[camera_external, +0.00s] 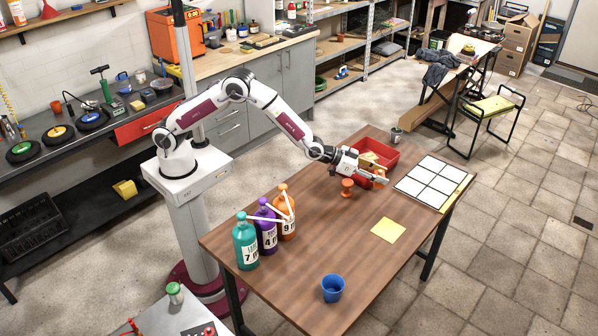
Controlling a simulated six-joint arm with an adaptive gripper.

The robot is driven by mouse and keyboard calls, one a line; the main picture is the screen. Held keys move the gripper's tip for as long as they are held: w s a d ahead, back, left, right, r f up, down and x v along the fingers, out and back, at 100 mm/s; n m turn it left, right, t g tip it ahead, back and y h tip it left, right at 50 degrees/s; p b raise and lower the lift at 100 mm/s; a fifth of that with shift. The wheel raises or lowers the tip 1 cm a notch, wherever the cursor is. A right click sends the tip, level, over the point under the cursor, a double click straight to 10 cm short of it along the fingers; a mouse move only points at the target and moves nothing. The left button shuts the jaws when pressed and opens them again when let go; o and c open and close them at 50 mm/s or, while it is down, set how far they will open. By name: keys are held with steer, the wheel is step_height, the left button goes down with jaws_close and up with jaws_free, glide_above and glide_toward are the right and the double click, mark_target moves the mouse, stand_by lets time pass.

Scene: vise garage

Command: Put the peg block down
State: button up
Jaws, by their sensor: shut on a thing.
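My gripper (377,178) is above the brown table, to the left of a white grid board. It is shut on a small tan and orange piece (379,172), which I take to be the peg block. The fingers cover part of it, and its shape and its gap to the table are too small to tell. An orange spool-shaped piece (347,187) stands upright on the table just left of the gripper.
A red bin (388,153) is right behind my gripper. The white grid board (428,183) lies to the right, a yellow square (388,230) in front. Three pump bottles (267,230) stand at left, a blue cup (332,288) near the front. The table's middle is clear.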

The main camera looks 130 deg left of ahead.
steer(key=shift+w+a+r+n+g+y, duration=0.1)
steer(key=shift+w+a+n+g+y, duration=0.15)
steer(key=shift+a+n+g+y, duration=0.2)
steer(key=shift+w+a+r+n+g+y, duration=0.1)
steer(key=shift+w+a+n+g+y, duration=0.2)
steer(key=shift+a, duration=0.2)
steer(key=shift+s+a+f+n+g+y, duration=0.1)
steer(key=shift+a+f+n+g+y, duration=0.1)
steer(key=shift+a+n+g+y, duration=0.5)
steer(key=shift+w+a+f+n+g+y, duration=0.1)
steer(key=shift+a+f+n+g+y, duration=0.15)
steer(key=shift+a+n+g, duration=0.45)
steer(key=shift+s+a+f+n+g+y, duration=0.15)
steer(key=shift+a+n+g+y, duration=0.35)
steer(key=shift+n+g, duration=0.4)
steer(key=shift+d+f, duration=0.1)
steer(key=shift+d+f, duration=0.2)
steer(key=shift+f, duration=0.35)
steer(key=shift+t, duration=0.35)
